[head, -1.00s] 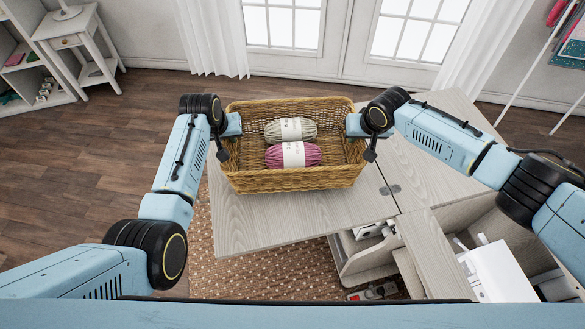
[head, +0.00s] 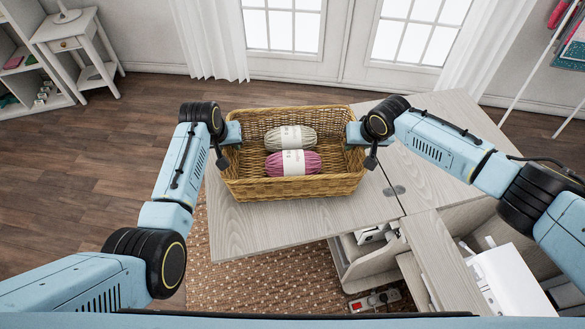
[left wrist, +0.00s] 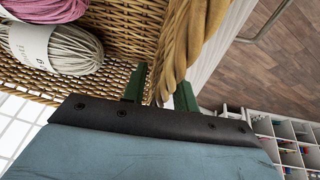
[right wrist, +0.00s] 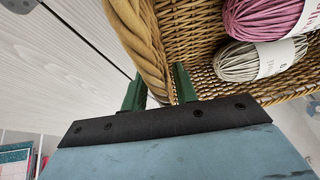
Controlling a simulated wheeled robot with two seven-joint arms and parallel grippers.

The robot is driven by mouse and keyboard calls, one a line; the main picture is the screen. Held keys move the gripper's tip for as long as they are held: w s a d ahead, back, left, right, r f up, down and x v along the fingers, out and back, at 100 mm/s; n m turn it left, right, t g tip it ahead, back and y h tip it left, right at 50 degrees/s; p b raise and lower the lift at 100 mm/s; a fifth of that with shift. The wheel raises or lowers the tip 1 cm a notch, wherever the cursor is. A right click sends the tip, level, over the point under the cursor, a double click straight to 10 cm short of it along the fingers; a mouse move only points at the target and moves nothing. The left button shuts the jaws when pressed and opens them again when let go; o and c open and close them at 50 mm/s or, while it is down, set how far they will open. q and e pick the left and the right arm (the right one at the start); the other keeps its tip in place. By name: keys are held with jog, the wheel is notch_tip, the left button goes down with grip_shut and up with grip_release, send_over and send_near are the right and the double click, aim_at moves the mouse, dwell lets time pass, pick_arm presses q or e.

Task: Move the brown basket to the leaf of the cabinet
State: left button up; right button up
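The brown wicker basket (head: 295,188) is upright over the pale wood leaf (head: 265,228) of the cabinet. I cannot tell whether its bottom touches the leaf. A grey yarn skein (head: 290,138) and a pink yarn skein (head: 292,163) lie inside. My left gripper (head: 233,135) is at the basket's left rim, and its green fingers straddle the rim in the left wrist view (left wrist: 160,90). My right gripper (head: 355,135) is at the right rim, its fingers on both sides of it in the right wrist view (right wrist: 158,92). Both seem shut on the basket; fingertips are partly hidden.
The cabinet top (head: 440,180) continues right of the hinge (head: 395,191). Below it are an open compartment and a white machine (head: 505,275). A patterned rug (head: 265,285) lies below the leaf. A white side table (head: 75,45) stands far left. Bare floor lies left.

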pick_arm(q)
jog(key=shift+r, duration=0.1)
pick_arm(e)
jog(key=shift+a, duration=0.1)
pick_arm(q)
jog(key=v, duration=1.1)
jog(key=shift+s+r, duration=0.2)
jog(key=shift+r, duration=0.15)
pick_arm(e)
jog(key=v, duration=1.2)
